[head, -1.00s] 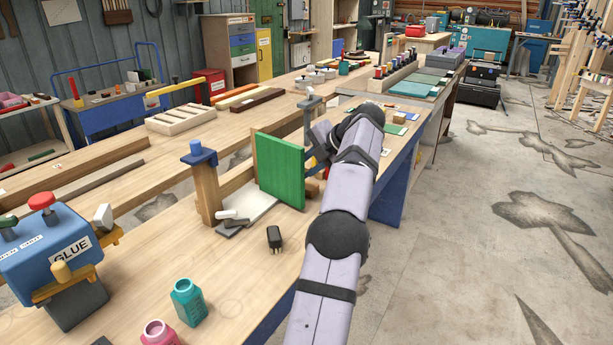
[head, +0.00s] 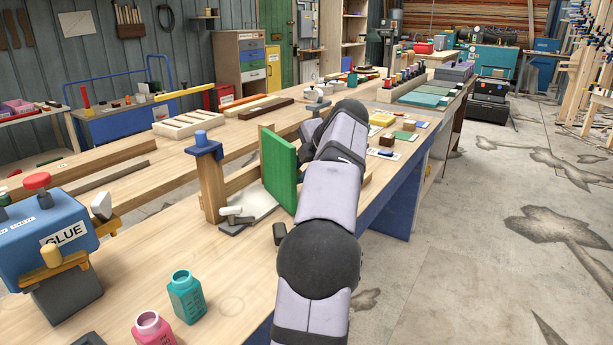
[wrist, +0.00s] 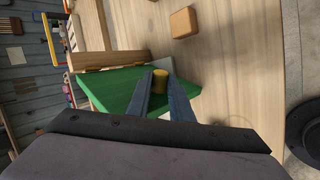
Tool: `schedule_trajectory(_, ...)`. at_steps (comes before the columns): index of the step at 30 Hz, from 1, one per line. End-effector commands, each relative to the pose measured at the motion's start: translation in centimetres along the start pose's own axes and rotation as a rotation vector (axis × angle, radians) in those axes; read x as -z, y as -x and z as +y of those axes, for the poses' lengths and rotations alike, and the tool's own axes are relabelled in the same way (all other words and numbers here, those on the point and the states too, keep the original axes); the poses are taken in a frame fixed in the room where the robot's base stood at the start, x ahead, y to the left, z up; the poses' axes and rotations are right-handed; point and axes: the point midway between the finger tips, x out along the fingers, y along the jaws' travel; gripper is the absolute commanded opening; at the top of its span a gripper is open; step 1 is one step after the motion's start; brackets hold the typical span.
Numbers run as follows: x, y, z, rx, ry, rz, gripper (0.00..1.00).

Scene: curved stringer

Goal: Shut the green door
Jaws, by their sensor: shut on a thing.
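The green door (head: 278,172) is a flat upright panel on the workbench, seen at a steep angle in the head view. Its right edge lies close to my arm. A tan wooden post (head: 209,185) with a blue top stands to its left. In the wrist view the green door (wrist: 112,92) lies under and left of my gripper (wrist: 161,82). In the head view my arm hides the gripper and the knob.
A tan wooden block (wrist: 183,22) lies on the bench beyond the knob. A blue glue box (head: 45,235), a teal bottle (head: 187,296) and a pink bottle (head: 152,330) stand on the near left. A small dark object (head: 280,234) sits close to my arm.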

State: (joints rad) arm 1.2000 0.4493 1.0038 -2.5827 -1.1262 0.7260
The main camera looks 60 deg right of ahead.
Motion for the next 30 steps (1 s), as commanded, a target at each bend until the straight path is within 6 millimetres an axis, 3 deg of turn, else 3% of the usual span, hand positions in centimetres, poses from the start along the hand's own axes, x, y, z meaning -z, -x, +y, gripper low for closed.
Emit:
schedule_trajectory(9,2.5,0.2,0.4,-0.005,-0.101,-0.091,0.0)
schedule_trajectory(30,4.6,0.1,0.5,-0.009,-0.222,-0.215,0.0)
